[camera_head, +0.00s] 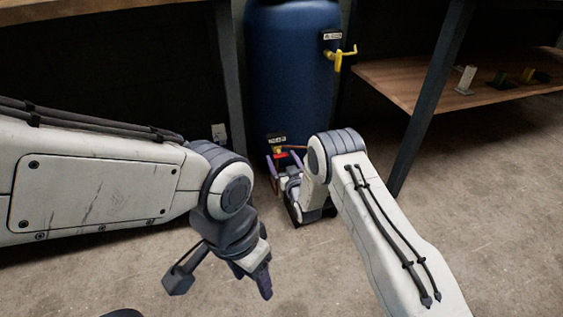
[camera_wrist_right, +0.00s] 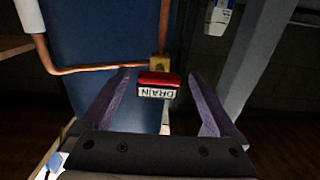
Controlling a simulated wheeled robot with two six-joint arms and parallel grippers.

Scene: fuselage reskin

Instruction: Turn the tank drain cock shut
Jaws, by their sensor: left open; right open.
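The drain cock (camera_head: 279,152) is low on the front of the blue tank (camera_head: 290,75). In the right wrist view the red cock handle (camera_wrist_right: 158,78) carries a white tag reading DRAIN, seen upside down. A brass fitting sits behind it. My right gripper (camera_head: 285,161) is open, with one purple finger on each side of the red handle. Gaps show between the handle and both fingers. My left gripper (camera_head: 256,277) is open and empty, pointing down in front of the tank, well away from the cock.
A yellow valve handle (camera_head: 341,56) sticks out higher on the tank. A copper pipe (camera_wrist_right: 100,69) runs to the drain fitting. Dark bench legs flank the tank. A wooden shelf (camera_head: 400,80) with small items is at right.

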